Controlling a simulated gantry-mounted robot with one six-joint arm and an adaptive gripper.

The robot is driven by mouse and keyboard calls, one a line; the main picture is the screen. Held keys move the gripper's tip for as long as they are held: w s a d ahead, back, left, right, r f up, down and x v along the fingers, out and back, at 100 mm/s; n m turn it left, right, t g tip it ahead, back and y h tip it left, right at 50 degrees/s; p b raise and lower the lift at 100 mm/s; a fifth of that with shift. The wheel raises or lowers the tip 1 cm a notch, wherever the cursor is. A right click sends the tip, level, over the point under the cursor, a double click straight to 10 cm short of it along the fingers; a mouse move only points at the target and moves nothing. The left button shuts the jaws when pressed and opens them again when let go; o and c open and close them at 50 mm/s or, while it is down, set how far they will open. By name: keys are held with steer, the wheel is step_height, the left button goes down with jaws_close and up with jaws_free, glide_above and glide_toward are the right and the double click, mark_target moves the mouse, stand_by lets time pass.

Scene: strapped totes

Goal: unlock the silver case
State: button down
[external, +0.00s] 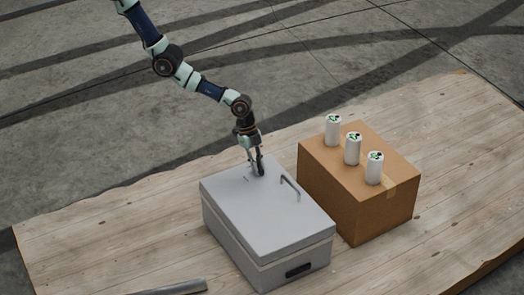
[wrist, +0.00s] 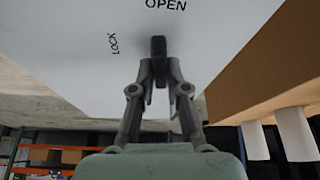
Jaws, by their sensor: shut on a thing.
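The silver case (external: 262,215) stands on the wooden platform with its lid closed. My gripper (external: 259,170) points down at the far part of the lid. In the wrist view my gripper (wrist: 159,78) is shut on a dark latch knob (wrist: 158,47), one finger on each side. The word OPEN (wrist: 166,4) is printed on the lid just beyond the knob's visible end. The word LOCK (wrist: 114,43) is printed to the left of the knob. The fingers hide part of the knob, so its exact angle is hard to tell.
A cardboard box (external: 342,194) with three white cans (external: 353,149) on top stands close to the case's right. A grey metal piece (external: 178,288) lies at the front left. The platform's left side (external: 110,235) is clear.

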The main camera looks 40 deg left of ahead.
steer(key=shift+a+f+m+g, duration=0.15)
steer(key=shift+m+g, duration=0.25)
steer(key=shift+m, duration=0.4)
steer(key=c, duration=1.2)
jaws_free()
steer(key=shift+o, duration=0.2)
steer(key=shift+w+r, duration=0.1)
steer(key=shift+r, duration=0.5)
steer(key=v, duration=1.1)
